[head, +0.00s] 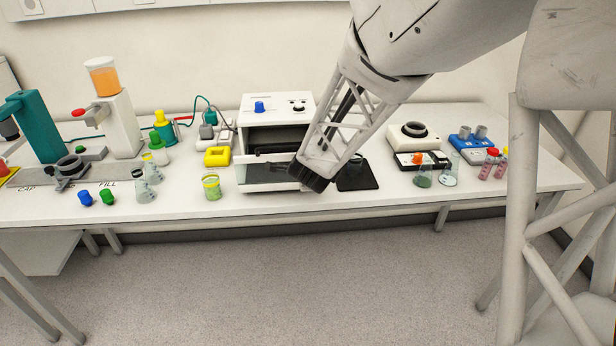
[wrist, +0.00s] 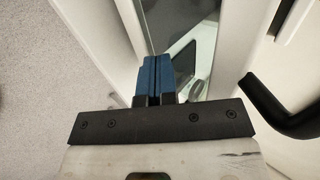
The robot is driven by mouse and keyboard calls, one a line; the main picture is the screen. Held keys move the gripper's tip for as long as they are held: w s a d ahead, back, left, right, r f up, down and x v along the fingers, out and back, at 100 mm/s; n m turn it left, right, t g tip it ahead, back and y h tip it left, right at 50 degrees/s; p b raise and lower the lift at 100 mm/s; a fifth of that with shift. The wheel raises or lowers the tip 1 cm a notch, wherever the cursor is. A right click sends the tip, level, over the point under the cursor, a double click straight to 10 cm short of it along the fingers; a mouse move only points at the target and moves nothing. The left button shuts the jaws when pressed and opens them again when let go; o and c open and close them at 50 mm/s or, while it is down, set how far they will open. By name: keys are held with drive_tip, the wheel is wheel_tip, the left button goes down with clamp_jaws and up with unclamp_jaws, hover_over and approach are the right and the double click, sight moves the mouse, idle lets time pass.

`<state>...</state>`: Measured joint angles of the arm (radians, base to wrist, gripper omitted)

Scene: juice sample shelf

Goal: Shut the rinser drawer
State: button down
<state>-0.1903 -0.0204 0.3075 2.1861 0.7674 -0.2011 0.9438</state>
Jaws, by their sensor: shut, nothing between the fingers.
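The rinser (head: 278,104) is a white box with a blue knob, standing at the middle of the bench. Its drawer (head: 262,187) is pulled out at the front, with a dark inside showing. My gripper (head: 292,169) is at the drawer's right part in the head view and hides some of it. In the wrist view the blue fingertips (wrist: 155,68) are together and empty, close to a white edge and a dark glassy panel. Whether they touch is unclear. A black curved handle (wrist: 278,108) is to their right.
A yellow-rimmed beaker (head: 212,188) stands just left of the drawer, with a yellow block (head: 217,156) behind it. A black mat (head: 357,175) lies to the right of the rinser. Flasks (head: 423,177) and a scale stand further right. The floor before the bench is clear.

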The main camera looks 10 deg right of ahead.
drive_tip(key=w, duration=1.5)
drive_tip(key=shift+w+r, duration=0.1)
drive_tip(key=shift+w, duration=0.4)
drive_tip(key=shift+w, duration=0.1)
drive_tip(key=shift+s, duration=0.25)
drive_tip(key=shift+s, duration=2.1)
drive_tip(key=v, duration=1)
drive_tip(key=shift+s, duration=0.1)
